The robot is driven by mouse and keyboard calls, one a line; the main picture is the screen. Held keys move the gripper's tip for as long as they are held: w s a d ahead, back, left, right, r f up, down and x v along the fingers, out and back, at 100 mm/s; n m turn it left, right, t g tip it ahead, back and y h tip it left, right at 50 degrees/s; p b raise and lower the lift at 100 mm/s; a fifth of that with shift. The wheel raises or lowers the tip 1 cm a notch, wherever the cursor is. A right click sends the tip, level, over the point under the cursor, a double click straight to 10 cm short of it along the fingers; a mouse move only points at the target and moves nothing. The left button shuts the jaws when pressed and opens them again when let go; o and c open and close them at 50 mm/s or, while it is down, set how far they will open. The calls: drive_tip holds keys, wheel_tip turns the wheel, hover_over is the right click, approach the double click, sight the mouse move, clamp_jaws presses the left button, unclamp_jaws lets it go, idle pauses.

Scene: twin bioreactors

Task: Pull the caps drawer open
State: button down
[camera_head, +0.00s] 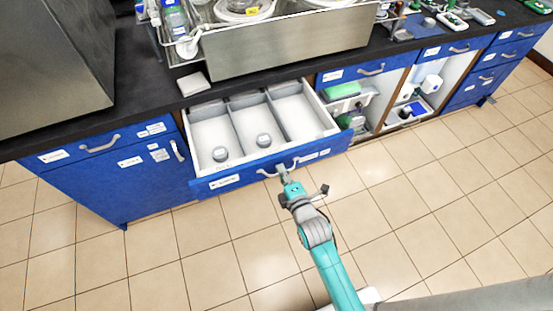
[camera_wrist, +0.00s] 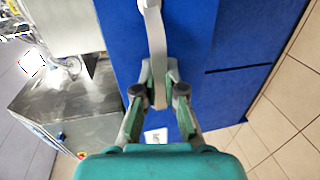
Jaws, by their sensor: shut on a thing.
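The caps drawer (camera_head: 243,177) has a blue front and a white interior with compartments, and it stands well out from the cabinet in the head view. My gripper (camera_head: 283,172) is at this handle. In the wrist view my gripper's fingers (camera_wrist: 159,92) are shut around the handle (camera_wrist: 156,45), one on each side.
A black worktop (camera_head: 140,108) runs above the blue cabinets, with a large steel tub (camera_head: 290,50) on it. Open shelves (camera_head: 365,105) with items are right of the drawer. The tiled floor (camera_head: 420,200) in front is clear.

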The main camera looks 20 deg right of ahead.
drive_tip(key=shift+s, duration=1)
drive_tip(key=c, duration=1.5)
unclamp_jaws()
drive_tip(key=shift+c, duration=0.2)
drive_tip(key=s+r, duration=0.2)
drive_tip(key=s, duration=0.9)
drive_tip(key=shift+s+r, duration=0.15)
drive_tip(key=shift+s, duration=0.25)
